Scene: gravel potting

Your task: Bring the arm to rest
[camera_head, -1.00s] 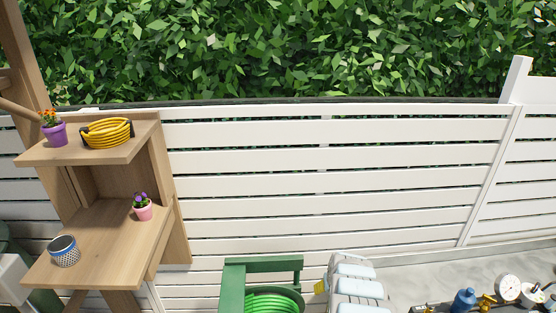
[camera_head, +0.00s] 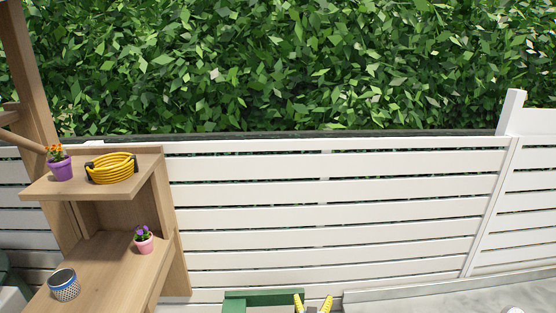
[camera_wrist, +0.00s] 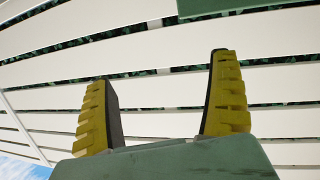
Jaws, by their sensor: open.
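My gripper (camera_head: 312,303) shows at the bottom edge of the head view as two yellow fingertips standing apart. In the wrist view my gripper (camera_wrist: 165,100) has its two yellow ridged fingers wide apart, with nothing between them. Behind the fingers is the white slatted fence (camera_wrist: 160,88). The rest of my arm is below the head view's lower edge.
A wooden shelf stand (camera_head: 180,250) is at the left. It bears a purple pot (camera_head: 61,170), a coiled yellow hose (camera_head: 112,169), a pink pot (camera_head: 144,245) and a blue-white pot (camera_head: 65,287). A hedge (camera_head: 300,65) rises behind the fence.

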